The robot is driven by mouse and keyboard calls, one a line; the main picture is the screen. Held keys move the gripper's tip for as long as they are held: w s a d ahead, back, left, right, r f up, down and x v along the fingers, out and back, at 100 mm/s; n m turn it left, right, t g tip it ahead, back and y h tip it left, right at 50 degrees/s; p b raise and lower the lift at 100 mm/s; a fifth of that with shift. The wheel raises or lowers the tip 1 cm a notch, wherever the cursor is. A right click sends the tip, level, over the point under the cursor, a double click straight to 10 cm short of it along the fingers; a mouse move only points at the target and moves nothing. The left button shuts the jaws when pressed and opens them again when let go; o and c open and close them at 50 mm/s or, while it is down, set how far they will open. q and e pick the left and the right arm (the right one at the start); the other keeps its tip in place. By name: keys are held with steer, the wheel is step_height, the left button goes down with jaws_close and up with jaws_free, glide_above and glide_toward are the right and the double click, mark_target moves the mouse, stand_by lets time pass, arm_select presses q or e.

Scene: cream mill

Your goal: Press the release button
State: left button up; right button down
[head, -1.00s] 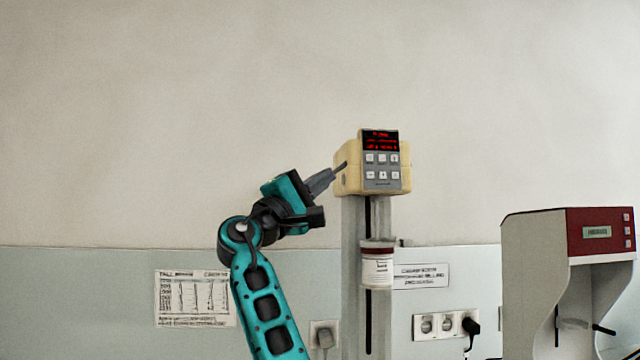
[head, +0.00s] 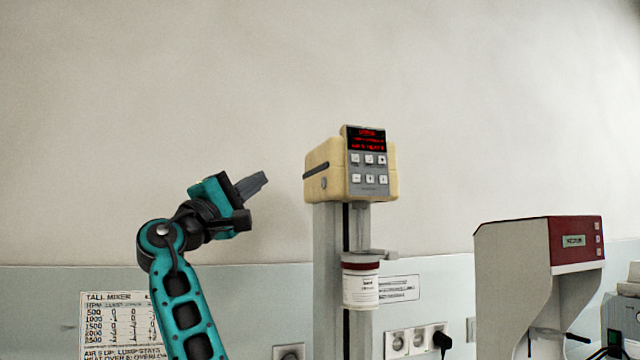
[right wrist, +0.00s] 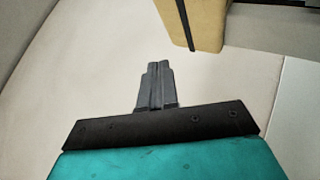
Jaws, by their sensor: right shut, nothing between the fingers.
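The tall mixer's cream head (head: 322,160) sits on top of a grey column. Its front has a red lit display (head: 366,140) and a grey keypad (head: 370,175). A small round button (head: 323,184) shows on its left side, below a dark slot; I cannot read any label on it. My right gripper (head: 262,178) is shut and empty, left of the head, with a clear gap between. In the right wrist view the shut fingers (right wrist: 158,68) point towards the wall, and the cream head (right wrist: 205,22) is at the upper right. My left gripper is out of view.
A white jar (head: 361,286) with a dark red band is below the head, at the column. A grey and red machine (head: 520,275) stands at the right. Sockets (head: 410,340) and a printed chart (head: 118,322) are on the wall. The space above my gripper is clear.

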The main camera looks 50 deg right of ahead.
mark_target(323, 183)
steer(key=shift+d, duration=0.1)
steer(key=s+d+b, duration=0.3)
steer(key=s+d, duration=0.1)
steer(key=d, duration=0.3)
steer(key=shift+d, duration=0.25)
stand_by(0.4)
stand_by(0.9)
steer(key=shift+s+d, duration=0.1)
stand_by(0.6)
steer(key=shift+s+d, duration=0.15)
steer(key=shift+d, duration=0.15)
